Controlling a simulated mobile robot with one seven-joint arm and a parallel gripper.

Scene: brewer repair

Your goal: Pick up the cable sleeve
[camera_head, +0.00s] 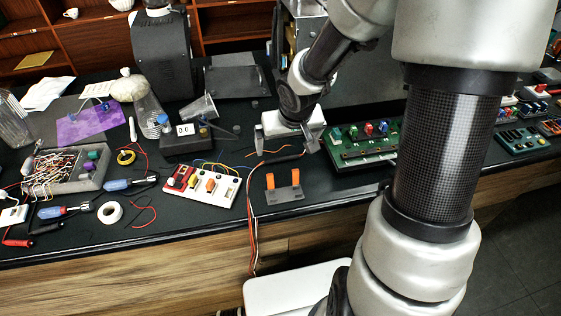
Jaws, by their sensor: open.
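My gripper (286,148) is open above the dark bench, with its two fingers spread left and right. A thin dark tube, which looks like the cable sleeve (280,160), lies on the bench just below and in front of the fingers. Orange wires show beside it, and a bundle of wires (252,225) runs from its left end over the bench's front edge. I cannot tell whether the fingers touch the tube; it does not appear gripped.
A grey bracket with orange posts (284,194) stands just in front. A white switch board (206,188) with wires is to the left, and a green board (362,147) is to the right. Farther left are a parts tray (64,184), screwdrivers and tape. My arm hides part of the right side.

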